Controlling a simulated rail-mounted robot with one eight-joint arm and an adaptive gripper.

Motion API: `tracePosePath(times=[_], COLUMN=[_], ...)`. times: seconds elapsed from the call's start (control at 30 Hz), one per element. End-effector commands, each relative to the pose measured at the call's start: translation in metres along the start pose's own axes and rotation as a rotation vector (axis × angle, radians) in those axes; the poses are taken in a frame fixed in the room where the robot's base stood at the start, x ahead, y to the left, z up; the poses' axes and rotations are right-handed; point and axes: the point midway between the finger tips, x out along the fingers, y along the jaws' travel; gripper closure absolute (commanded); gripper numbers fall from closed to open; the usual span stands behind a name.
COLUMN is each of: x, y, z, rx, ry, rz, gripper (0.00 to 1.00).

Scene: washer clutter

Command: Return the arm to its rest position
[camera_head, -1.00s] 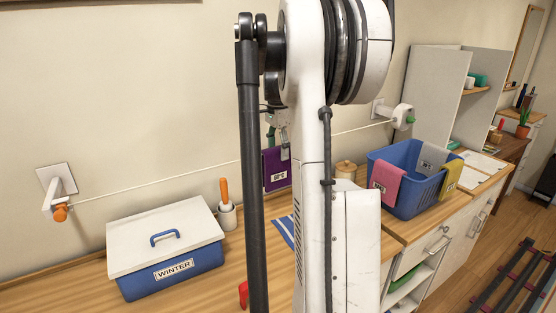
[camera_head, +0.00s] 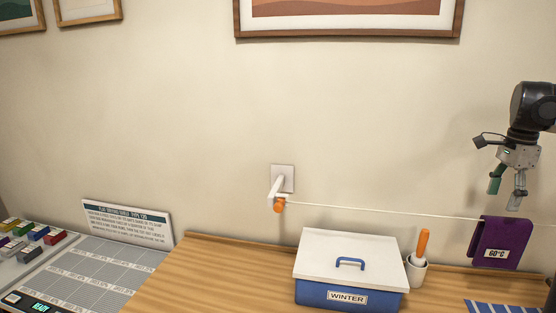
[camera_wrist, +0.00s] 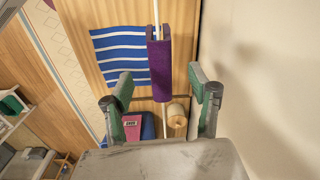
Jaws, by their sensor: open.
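My gripper (camera_head: 505,186) is at the right of the head view, fingers pointing down, open and empty. It is above the purple cloth labelled 60°C (camera_head: 502,242), which hangs over a white line (camera_head: 400,213) strung along the wall. In the wrist view, the purple cloth (camera_wrist: 159,68) lies ahead, beyond and between the two spread fingers (camera_wrist: 162,98). The gripper appears apart from the cloth. Most of my arm is outside the head view.
A blue box labelled WINTER (camera_head: 348,293) with a white lid stands on the wooden counter beside a pot with an orange-handled tool (camera_head: 417,267). A striped blue cloth (camera_wrist: 120,55) lies near the purple one. A control panel (camera_head: 40,250) is at the left.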

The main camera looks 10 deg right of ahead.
Motion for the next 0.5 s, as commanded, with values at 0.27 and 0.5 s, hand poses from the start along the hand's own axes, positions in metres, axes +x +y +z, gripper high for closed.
tracePosePath(times=[0.27,0.5], x=[0.001,0.013], y=[0.019,0.057], z=[0.127,0.225], rx=[-0.377,-0.713], ry=[0.053,0.108], rz=[-0.104,-0.199], gripper=[0.44,0.44])
